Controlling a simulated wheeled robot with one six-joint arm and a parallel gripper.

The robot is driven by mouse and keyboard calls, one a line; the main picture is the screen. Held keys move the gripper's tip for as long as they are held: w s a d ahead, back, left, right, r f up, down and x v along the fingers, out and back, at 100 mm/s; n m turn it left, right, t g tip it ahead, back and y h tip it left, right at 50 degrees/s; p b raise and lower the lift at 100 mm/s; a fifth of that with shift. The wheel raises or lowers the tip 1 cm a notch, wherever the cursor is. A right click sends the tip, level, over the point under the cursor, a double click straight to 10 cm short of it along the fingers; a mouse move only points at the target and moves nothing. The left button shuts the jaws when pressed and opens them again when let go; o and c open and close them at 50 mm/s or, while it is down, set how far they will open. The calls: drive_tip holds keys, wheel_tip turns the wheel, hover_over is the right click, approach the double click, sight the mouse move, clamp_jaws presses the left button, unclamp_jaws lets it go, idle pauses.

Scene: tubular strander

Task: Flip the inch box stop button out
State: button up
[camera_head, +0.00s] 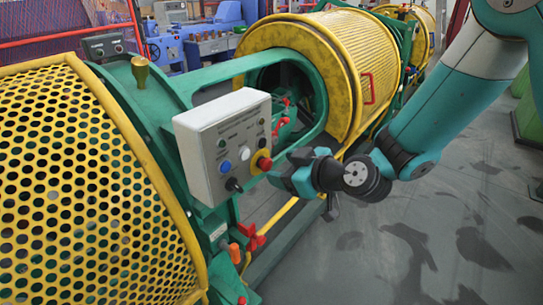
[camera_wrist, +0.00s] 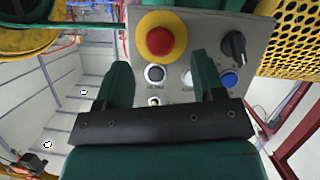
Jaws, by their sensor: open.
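The inch box (camera_head: 212,150) is a light grey control box on the green machine frame, with several buttons and a black knob on its face. Its stop button (camera_head: 264,163) is a red mushroom head on a yellow collar at the lower right of that face. In the wrist view the stop button (camera_wrist: 160,42) shows whole, ahead of and between the fingertips. My gripper (camera_head: 278,178) is just right of the box and beside the button. In the wrist view my gripper (camera_wrist: 162,62) has its two green fingers apart with nothing held. I cannot tell whether a finger touches the box.
A yellow perforated guard (camera_head: 85,190) stands left of the box, and a yellow drum guard (camera_head: 320,70) stands behind it. A red handle (camera_head: 251,237) is below the box. The grey floor (camera_head: 440,240) at right is clear.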

sight(269, 166)
drive_tip(key=p+x, duration=0.1)
drive_tip(key=x, duration=0.4)
clamp_jaws()
drive_tip(key=shift+s+d+f+b, duration=0.25)
drive_tip(key=shift+d+b, duration=0.1)
drive_tip(key=shift+b, duration=0.7)
drive_tip(key=shift+s+r, duration=0.1)
drive_tip(key=shift+r, duration=0.1)
drive_tip(key=shift+d, duration=0.1)
unclamp_jaws()
